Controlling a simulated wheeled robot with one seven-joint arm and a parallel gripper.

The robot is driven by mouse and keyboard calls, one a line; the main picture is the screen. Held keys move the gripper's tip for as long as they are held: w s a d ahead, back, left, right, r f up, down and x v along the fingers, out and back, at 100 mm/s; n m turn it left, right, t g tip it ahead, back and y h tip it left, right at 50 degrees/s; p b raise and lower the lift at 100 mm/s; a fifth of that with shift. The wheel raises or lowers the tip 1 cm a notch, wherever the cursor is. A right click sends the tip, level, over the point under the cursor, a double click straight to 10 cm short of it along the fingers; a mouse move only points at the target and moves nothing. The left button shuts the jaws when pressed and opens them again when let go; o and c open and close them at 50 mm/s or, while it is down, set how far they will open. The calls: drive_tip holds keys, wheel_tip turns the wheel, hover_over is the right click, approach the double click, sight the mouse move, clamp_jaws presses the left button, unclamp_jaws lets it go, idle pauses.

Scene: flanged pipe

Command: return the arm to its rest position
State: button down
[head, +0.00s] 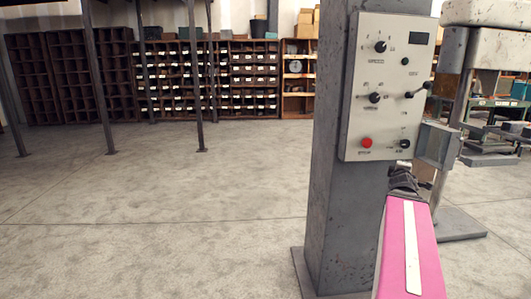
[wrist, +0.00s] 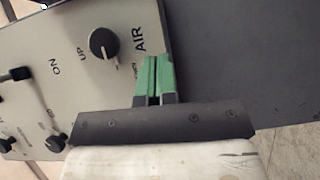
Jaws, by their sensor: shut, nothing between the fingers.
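My gripper (wrist: 154,80) shows in the wrist view with its two green fingers together and nothing between them. The fingers are in front of the lower edge of a pale control panel, beside a black knob (wrist: 104,43) near the word AIR. Whether they touch the panel cannot be told. In the head view my pink arm link (head: 410,250) rises from the bottom right towards the panel. The fingers cannot be made out in that view.
The control panel (head: 390,90), with knobs, a lever and a red button (head: 366,142), is on a grey column (head: 335,215) close to my arm. A machine (head: 490,45) stands behind at right. Shelves (head: 200,80) line the back. The floor (head: 140,215) at left is clear.

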drive_tip(key=w+a+f+m+g+y, duration=0.1)
drive_tip(key=a+f+m+g+y, duration=0.3)
drive_tip(key=a+f, duration=0.8)
drive_tip(key=s+a+f+m+g+y, duration=0.2)
drive_tip(key=s+a+f+m+g, duration=0.2)
drive_tip(key=a+f, duration=0.7)
drive_tip(key=s+a+f+m+g+y, duration=0.2)
drive_tip(key=s+a+f+m+g, duration=0.2)
drive_tip(key=s+a+f+g, duration=0.3)
drive_tip(key=s+a+f, duration=0.2)
drive_tip(key=a+f, duration=0.1)
drive_tip(key=a, duration=0.1)
drive_tip(key=shift+s+a+f+g, duration=0.15)
drive_tip(key=shift+s+f+g, duration=0.15)
drive_tip(key=shift+f+g, duration=0.1)
